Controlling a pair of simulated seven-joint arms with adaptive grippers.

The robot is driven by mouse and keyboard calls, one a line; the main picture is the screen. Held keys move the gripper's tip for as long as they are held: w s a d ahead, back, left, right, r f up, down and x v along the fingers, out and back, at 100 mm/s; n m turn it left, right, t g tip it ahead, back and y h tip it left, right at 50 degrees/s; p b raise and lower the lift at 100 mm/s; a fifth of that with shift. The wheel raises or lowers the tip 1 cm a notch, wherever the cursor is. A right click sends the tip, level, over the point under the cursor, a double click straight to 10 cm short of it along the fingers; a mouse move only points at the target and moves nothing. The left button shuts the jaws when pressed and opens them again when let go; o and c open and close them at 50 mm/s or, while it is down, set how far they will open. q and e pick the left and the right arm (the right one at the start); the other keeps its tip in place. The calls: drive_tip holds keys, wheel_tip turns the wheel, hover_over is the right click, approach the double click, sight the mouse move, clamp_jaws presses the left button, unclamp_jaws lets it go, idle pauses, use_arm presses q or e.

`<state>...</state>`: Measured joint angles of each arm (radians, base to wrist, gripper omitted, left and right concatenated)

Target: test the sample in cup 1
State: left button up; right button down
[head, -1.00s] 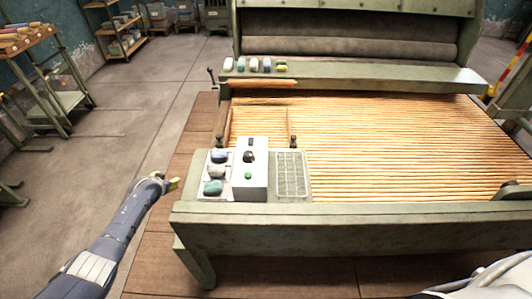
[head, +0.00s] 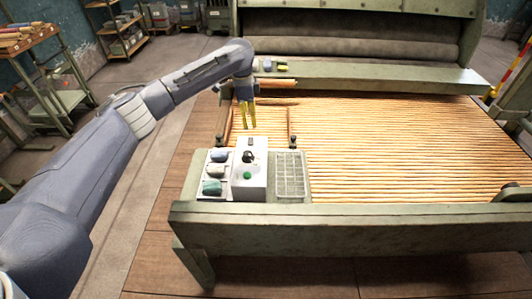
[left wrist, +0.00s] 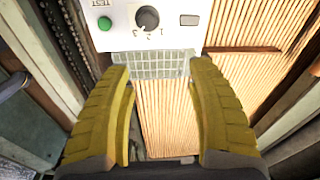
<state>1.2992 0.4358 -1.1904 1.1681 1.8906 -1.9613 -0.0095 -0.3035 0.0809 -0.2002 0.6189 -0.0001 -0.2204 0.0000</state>
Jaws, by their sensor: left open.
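A white control box (head: 250,185) sits at the near left corner of the slatted bed. It carries a black dial (head: 248,156) and a green button (head: 247,175). Left of it, on a pale panel, are a blue-grey lump (head: 219,156), a whitish lump (head: 216,170) and a green lump (head: 212,187); which one is cup 1 I cannot tell. My left gripper (head: 247,126) is open and empty, its yellow fingers pointing down near the box's far side. The left wrist view shows the dial (left wrist: 147,18) with numbers, the green button (left wrist: 105,23) and a grey rectangle (left wrist: 189,20) beyond the fingers.
A metal grille (head: 290,175) lies right of the box. The slatted bed (head: 390,150) spreads to the right. Small posts (head: 293,141) stand by the box.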

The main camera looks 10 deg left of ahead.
sight(248, 153)
use_arm(q)
drive_tip(key=shift+m+g+y, duration=0.4)
drive_tip(key=shift+m, duration=0.2)
drive_tip(key=f, duration=0.5)
drive_tip(key=s+f, duration=0.1)
drive_tip(key=f, duration=0.5)
drive_tip(key=a+f, duration=0.1)
drive_tip(key=f, duration=0.5)
drive_tip(key=shift+s+a+f, duration=0.1)
drive_tip(key=shift+s+f, duration=0.1)
drive_tip(key=shift+s, duration=0.15)
drive_tip(key=shift+c, duration=0.5)
clamp_jaws()
